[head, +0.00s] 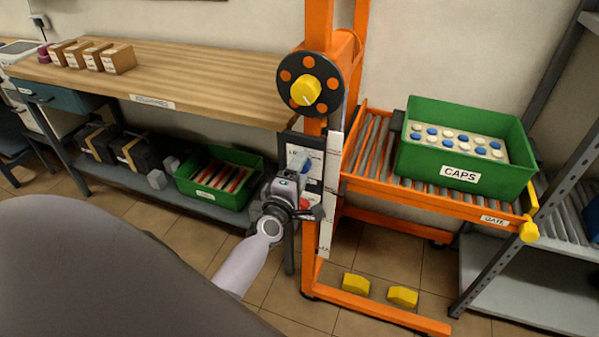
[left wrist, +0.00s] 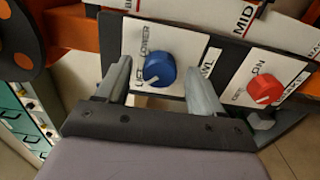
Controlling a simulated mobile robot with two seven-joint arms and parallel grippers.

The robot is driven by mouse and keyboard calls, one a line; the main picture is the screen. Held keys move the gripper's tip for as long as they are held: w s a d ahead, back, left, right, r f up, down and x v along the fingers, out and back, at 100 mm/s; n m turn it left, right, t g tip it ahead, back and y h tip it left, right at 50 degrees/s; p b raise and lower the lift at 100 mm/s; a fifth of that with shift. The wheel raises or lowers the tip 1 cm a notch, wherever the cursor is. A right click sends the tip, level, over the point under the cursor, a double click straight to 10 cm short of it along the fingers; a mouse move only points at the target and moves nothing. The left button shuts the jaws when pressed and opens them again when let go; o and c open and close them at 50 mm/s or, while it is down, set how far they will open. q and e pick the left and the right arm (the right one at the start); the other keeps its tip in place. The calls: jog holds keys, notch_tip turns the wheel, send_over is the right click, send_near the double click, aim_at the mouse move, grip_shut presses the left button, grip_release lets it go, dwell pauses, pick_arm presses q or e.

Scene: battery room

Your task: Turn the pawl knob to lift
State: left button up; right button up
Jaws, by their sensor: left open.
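The blue pawl knob (left wrist: 159,70) sits on a white label plate with LOWER and a partly hidden second word beside it, and PAWL to its right. Its white pointer mark is toward the lower left of the wrist picture; I cannot tell exactly which word it meets. In the head view the blue knob (head: 302,166) is partly hidden by my left gripper (head: 297,182). My left gripper's fingers (left wrist: 159,80) are open, one on each side of the knob, with visible gaps; I cannot tell their depth around it. My right gripper is not in view.
The orange lift frame (head: 318,220) carries a yellow-hubbed wheel (head: 305,90) above. A green CAPS crate (head: 410,168) stands on the roller platform at right. A wooden bench (head: 200,75) is at left.

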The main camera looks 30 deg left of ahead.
pick_arm(q)
jog(key=v, duration=0.7)
jog(key=shift+d, duration=0.1)
dwell(0.5)
jog(key=s+d+f+m+g+h+p, duration=0.1)
jog(key=s+d+f+m+g+h, duration=0.2)
jog(key=s+m, duration=0.6)
jog(key=s+d+f+m+g+h+p, duration=0.1)
jog(key=s+d+f+m+g+h, duration=0.2)
jog(key=s+d+f+m, duration=0.5)
jog(key=s+d+m+g, duration=0.1)
jog(key=s+m, duration=0.1)
jog(key=m, duration=0.4)
jog(key=shift+d+f, duration=0.1)
dwell(0.4)
